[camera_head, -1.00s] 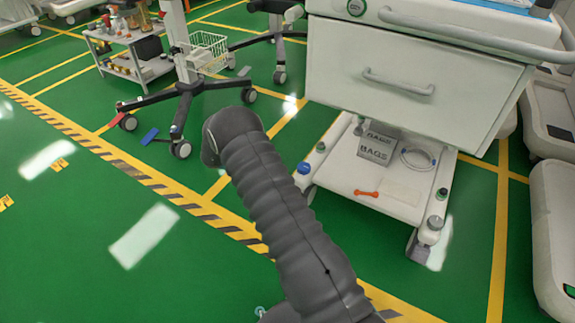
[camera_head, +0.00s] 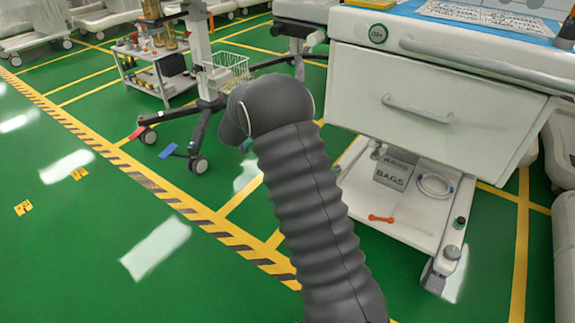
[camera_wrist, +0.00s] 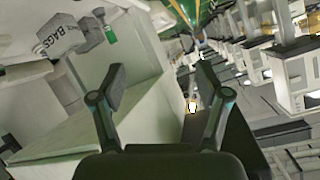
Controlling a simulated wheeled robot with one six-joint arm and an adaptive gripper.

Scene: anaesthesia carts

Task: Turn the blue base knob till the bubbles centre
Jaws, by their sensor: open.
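The blue base knob cannot be made out in the head view now; my arm covers the left front corner of the cart's low white base (camera_head: 408,236). No bubbles can be made out. A dark green knob (camera_head: 459,222) and a grey knob (camera_head: 452,253) stand at the base's right side. The wrist view shows a small green-sided part (camera_wrist: 110,34) beyond my left finger. My gripper (camera_wrist: 164,92) is open, its two dark fingers wide apart with nothing between them. In the head view my arm hides the gripper.
A box marked BAGS (camera_head: 391,173), a coiled clear tube (camera_head: 434,185) and an orange-red tool (camera_head: 381,218) are on the base, under the white drawer (camera_head: 430,100). A wheeled stand with a wire basket (camera_head: 226,70) is behind my arm.

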